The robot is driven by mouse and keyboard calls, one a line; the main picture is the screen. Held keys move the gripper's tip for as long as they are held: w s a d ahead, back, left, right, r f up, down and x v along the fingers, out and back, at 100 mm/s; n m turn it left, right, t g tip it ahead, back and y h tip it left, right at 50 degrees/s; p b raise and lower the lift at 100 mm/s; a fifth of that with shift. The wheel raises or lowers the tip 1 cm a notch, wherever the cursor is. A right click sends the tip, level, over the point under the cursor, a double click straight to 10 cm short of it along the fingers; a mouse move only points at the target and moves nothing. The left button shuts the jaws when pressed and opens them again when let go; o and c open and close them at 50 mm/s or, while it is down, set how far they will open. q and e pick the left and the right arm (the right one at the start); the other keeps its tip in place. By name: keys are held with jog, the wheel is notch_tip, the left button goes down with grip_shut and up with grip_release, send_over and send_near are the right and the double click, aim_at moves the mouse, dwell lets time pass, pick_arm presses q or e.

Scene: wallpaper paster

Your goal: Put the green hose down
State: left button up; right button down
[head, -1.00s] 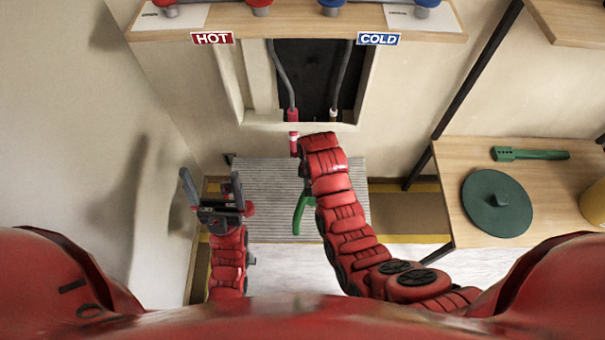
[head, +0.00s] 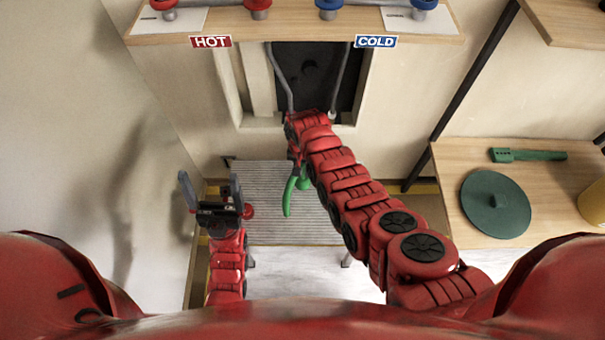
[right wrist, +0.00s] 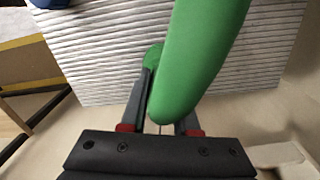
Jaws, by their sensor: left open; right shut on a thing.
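The green hose (head: 289,196) hangs at the lower end of my right arm in the head view, above a grey ribbed surface. In the right wrist view the hose (right wrist: 200,60) is a smooth, thick green piece between the fingers of my right gripper (right wrist: 162,105), which is shut on it. The hose hides part of the fingers there.
The grey ribbed surface (head: 265,225) lies below the wall opening (head: 305,70). Grey pipes run down in the opening, under the HOT sign (head: 210,41) and the COLD sign (head: 376,41). A wooden shelf (head: 455,160) at the right holds a green disc (head: 495,203) and a green tool (head: 530,155).

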jog(key=shift+f+b, duration=0.45)
jog(key=shift+f, duration=0.8)
jog(key=shift+f, duration=0.1)
jog(key=c, duration=0.7)
grip_release()
jog(key=shift+o, duration=0.2)
jog(key=shift+r+p, duration=0.5)
jog(key=shift+r, duration=0.3)
notch_tip(320, 180, up, 9)
jog(key=shift+w+a+r, duration=0.1)
jog(key=shift+r, duration=0.7)
